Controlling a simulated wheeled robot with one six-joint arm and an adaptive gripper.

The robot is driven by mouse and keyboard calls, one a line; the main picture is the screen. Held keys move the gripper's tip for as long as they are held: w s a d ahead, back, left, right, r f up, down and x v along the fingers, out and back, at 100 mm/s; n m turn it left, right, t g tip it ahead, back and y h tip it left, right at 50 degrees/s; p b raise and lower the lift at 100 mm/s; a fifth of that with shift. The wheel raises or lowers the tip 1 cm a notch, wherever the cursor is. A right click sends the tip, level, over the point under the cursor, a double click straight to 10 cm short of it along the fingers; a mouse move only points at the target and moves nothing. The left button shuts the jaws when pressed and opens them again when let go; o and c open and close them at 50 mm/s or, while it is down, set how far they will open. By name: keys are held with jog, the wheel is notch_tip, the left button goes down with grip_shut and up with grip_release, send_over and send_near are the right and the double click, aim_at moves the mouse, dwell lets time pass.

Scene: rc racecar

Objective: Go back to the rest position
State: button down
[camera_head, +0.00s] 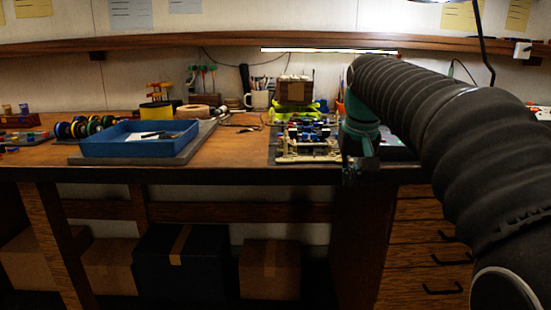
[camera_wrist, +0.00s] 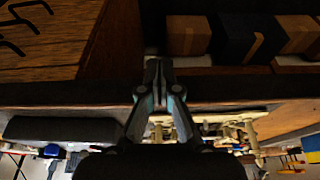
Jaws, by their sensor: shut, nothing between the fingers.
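My arm reaches in from the right of the head view. My gripper (camera_head: 350,172) hangs low at the arm's end, in front of the workbench's front edge (camera_head: 200,175). In the wrist view, which is upside down, my gripper (camera_wrist: 158,68) is shut, its fingertips together with nothing between them. The partly built racecar chassis (camera_head: 308,145) lies on the bench just left of my gripper. Part of it also shows in the wrist view (camera_wrist: 245,125), behind the fingers. My arm hides the bench behind it.
A blue tray (camera_head: 110,150) sits on a grey mat at the left, beside several coloured wheels (camera_head: 85,127). A mug (camera_head: 258,100) stands at the back. Drawers (camera_head: 430,245) are below the arm. Boxes (camera_head: 270,268) sit under the bench. Bare wood lies between tray and chassis.

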jog(key=s+f+t, duration=0.1)
jog(key=s+f, duration=0.8)
jog(key=s, duration=0.4)
jog(key=s+f+t, duration=0.1)
jog(key=s+f, duration=0.8)
jog(key=s, duration=0.4)
dwell(0.3)
